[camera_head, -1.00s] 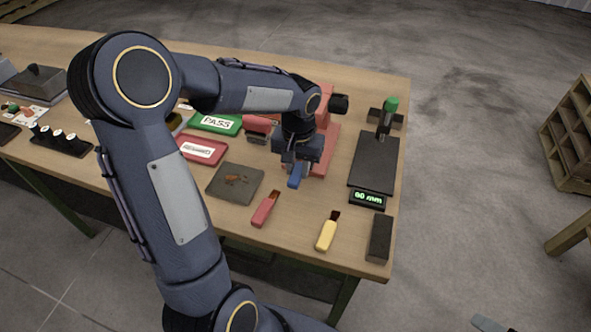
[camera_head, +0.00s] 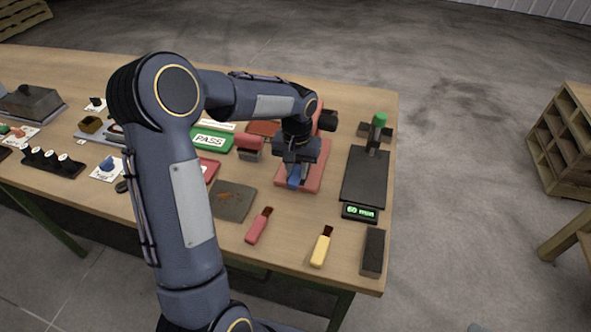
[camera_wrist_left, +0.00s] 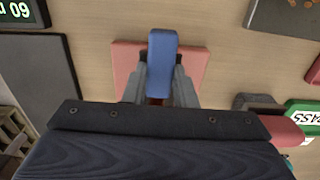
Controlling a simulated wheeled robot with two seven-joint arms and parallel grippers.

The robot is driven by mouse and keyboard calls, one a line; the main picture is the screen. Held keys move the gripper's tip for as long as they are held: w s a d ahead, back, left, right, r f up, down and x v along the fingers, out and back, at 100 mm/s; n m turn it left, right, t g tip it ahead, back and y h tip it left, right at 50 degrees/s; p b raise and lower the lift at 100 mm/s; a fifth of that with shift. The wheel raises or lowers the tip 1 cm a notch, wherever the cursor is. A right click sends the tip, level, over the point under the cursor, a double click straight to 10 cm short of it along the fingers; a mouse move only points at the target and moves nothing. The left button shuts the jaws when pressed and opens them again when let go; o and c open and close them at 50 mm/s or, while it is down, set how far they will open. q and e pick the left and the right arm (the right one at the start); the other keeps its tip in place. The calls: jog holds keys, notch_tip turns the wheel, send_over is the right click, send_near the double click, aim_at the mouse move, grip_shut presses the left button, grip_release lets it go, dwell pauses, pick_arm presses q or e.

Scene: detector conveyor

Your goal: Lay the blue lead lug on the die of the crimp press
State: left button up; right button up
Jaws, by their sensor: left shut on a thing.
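The blue lead lug (camera_head: 294,181) is held in my left gripper (camera_head: 298,174), which is shut on it. In the left wrist view the blue lug (camera_wrist_left: 162,50) lies between the two fingers of the gripper (camera_wrist_left: 159,80), over a red plate (camera_wrist_left: 126,61). The red crimp press (camera_head: 318,172) stands under and behind the gripper in the head view, with its upper part partly hidden by my wrist. The die is hidden. I cannot tell whether the lug touches the press. My right gripper is not in view.
A red-handled tool (camera_head: 258,227), a yellow-handled tool (camera_head: 321,247) and a dark block (camera_head: 373,252) lie in front. A grey pad (camera_head: 233,201) and green PASS sign (camera_head: 211,140) are to the left.

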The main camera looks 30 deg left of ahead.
pick_arm(q)
jog(key=shift+f, duration=0.2)
dwell(0.5)
jog(key=o, duration=1.1)
jog(key=shift+c, duration=0.2)
